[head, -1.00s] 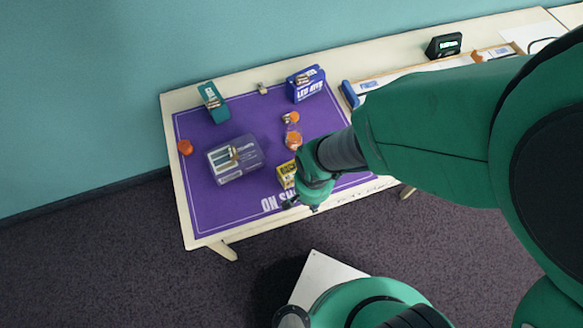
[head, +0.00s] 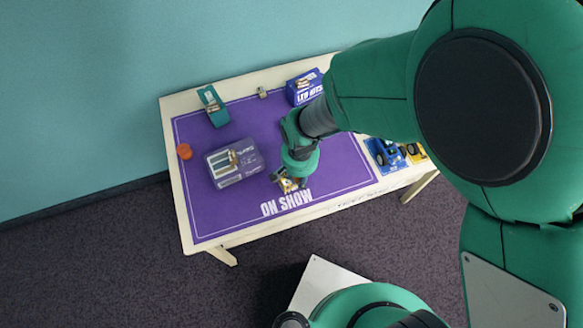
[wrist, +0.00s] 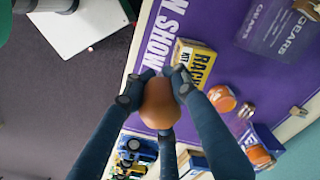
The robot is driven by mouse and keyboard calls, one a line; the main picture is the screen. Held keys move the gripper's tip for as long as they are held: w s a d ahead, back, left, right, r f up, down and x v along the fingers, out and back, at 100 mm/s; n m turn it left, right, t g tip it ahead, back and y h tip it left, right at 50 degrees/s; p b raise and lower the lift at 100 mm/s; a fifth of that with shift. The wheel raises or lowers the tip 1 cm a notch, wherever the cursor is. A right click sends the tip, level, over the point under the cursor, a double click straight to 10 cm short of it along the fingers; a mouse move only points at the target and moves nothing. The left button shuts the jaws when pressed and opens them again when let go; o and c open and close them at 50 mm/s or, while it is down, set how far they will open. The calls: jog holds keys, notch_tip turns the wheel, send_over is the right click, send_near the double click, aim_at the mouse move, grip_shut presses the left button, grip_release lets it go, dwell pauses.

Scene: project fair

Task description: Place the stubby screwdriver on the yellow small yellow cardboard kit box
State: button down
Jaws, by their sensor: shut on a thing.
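My gripper (wrist: 157,84) is shut on a rounded orange thing, which looks like the handle of the stubby screwdriver (wrist: 158,104). Its shaft is hidden in the wrist view. The small yellow cardboard kit box (wrist: 196,62), marked "RACK KIT", lies on the purple mat just right of the fingertips in the wrist view. In the head view my gripper (head: 290,182) is low over the front of the mat, and it hides most of the box there. I cannot tell whether the screwdriver touches the box.
A clear gears case (head: 234,163) sits left of my gripper on the purple mat (head: 210,215). A teal holder (head: 213,104), a blue LED kits box (head: 304,88) and an orange thing (head: 184,151) stand around it. Toy vehicles (head: 385,153) are at right. Orange-topped things (wrist: 222,98) show near the yellow box.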

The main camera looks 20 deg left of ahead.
jog(key=w+a, duration=0.4)
jog(key=shift+w+a+f, duration=0.25)
jog(key=shift+a+f, duration=0.05)
jog(key=shift+a, duration=0.05)
jog(key=shift+f+b, duration=0.1)
jog(key=shift+b, duration=0.2)
jog(key=shift+f+b, duration=0.35)
jog(key=shift+f, duration=1.3)
jog(key=shift+f, duration=0.2)
jog(key=c, duration=1.4)
grip_release()
notch_tip(320, 180, up, 12)
jog(key=p, duration=0.2)
jog(key=shift+r, duration=0.2)
